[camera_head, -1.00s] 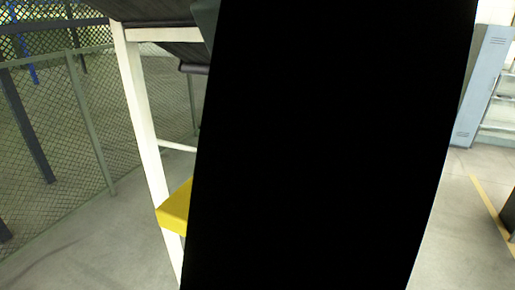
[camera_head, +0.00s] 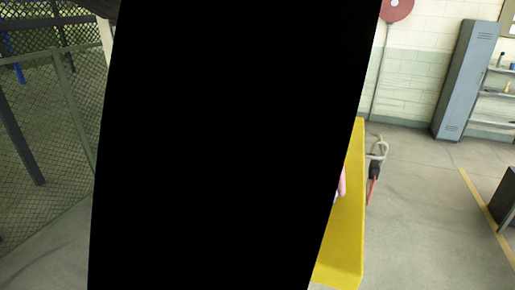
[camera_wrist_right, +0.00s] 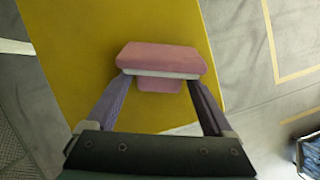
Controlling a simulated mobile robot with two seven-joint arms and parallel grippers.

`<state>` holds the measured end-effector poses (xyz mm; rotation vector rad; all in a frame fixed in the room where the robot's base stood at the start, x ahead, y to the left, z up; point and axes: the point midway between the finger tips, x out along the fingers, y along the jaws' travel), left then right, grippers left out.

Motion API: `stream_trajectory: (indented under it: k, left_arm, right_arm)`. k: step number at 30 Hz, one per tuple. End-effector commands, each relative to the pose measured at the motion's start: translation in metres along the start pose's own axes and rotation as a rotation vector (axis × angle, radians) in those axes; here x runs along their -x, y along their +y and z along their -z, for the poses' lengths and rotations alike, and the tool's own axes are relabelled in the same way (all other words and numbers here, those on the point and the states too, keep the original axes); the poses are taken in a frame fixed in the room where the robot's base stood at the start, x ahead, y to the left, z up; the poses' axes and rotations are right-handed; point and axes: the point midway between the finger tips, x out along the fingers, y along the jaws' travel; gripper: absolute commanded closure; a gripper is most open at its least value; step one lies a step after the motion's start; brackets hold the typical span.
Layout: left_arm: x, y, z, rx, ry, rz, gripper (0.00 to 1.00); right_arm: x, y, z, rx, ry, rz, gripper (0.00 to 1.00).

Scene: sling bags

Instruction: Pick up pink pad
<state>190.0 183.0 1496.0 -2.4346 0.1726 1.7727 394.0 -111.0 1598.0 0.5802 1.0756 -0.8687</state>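The pink pad (camera_wrist_right: 162,58) lies on a yellow surface in the right wrist view. It has a pale strip along its near edge and a smaller pink part (camera_wrist_right: 159,86) below that. My right gripper (camera_wrist_right: 161,80) is open, its two fingers spread, with the fingertips at the pad's near edge and the smaller part between them. I see gaps between the fingers and this smaller part. In the head view, a pink sliver (camera_head: 341,183) shows at the edge of a large black shape that hides most of the middle. My left gripper is not in view.
The yellow surface (camera_head: 346,235) is also partly seen in the head view, with a grey and red object (camera_head: 376,160) by its right edge. A grey locker (camera_head: 466,80) and shelves stand at the back right. Mesh fencing is at left.

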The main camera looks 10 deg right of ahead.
Motion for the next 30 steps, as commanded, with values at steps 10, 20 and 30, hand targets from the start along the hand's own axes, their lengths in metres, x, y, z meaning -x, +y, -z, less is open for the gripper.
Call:
stream_trajectory:
  k: [10, 20, 30]
  left_arm:
    - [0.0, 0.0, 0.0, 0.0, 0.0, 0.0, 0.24]
    - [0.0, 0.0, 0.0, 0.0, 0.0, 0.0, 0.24]
    - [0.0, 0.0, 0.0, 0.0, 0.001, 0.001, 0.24]
  right_arm:
    - [0.0, 0.0, 0.0, 0.0, 0.0, 0.0, 0.54]
    - [0.001, 0.0, 0.0, 0.0, 0.0, 0.0, 0.91]
    - [0.018, 0.001, -0.007, -0.002, 0.001, -0.003, 0.95]
